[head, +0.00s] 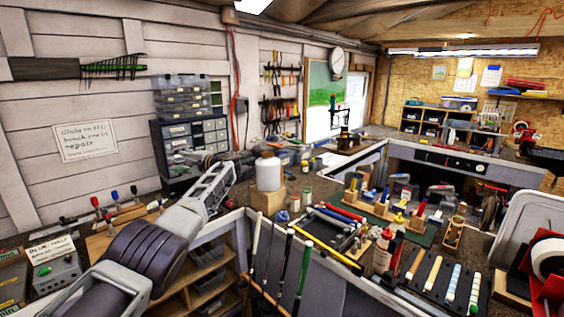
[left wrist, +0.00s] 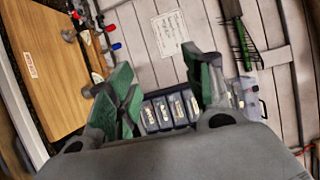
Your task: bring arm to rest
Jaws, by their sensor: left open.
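My left arm comes in from the lower left in the head view, and its left gripper (head: 224,170) is held out over the bench toward the wall. In the left wrist view the left gripper (left wrist: 166,86) has its two green-padded fingers spread apart. Nothing shows between them but the drawers behind, so it is open and empty. In the head view the fingers are small and hard to make out against the clutter. My right gripper is in neither view.
A small-drawer cabinet (head: 190,135) stands by the wall beyond the left gripper. A white bottle (head: 268,172) stands on a wooden block (head: 268,198) to its right. Several golf clubs (head: 305,262) lean at the bench front. A wooden board (left wrist: 45,75) shows left in the wrist view.

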